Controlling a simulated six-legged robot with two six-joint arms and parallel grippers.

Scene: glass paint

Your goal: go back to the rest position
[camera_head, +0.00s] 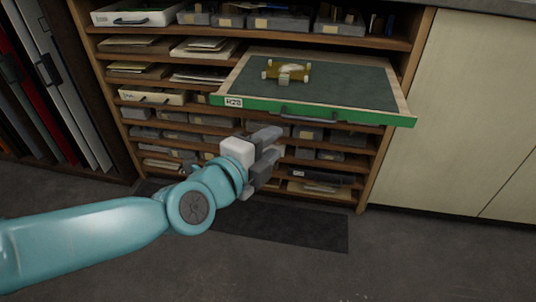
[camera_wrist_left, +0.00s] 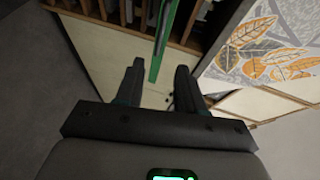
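My left arm comes in from the left in the head view. Its gripper (camera_head: 268,152) hangs in the air in front of the shelf unit, below and in front of the pulled-out green drawer (camera_head: 310,116). The two fingers stand apart with nothing between them. The left wrist view also shows the left gripper (camera_wrist_left: 160,82) with its fingers apart and empty. The drawer's green edge (camera_wrist_left: 165,35) shows beyond the fingers there. My right gripper is in neither view.
A small yellow and white object (camera_head: 286,70) lies in the open drawer, which juts out from the shelf unit (camera_head: 375,165). Pale cabinets (camera_head: 480,100) stand on the right, tall panels (camera_head: 60,90) on the left. A dark mat (camera_head: 290,228) lies on the floor. A leaf-patterned panel (camera_wrist_left: 265,45) shows in the wrist view.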

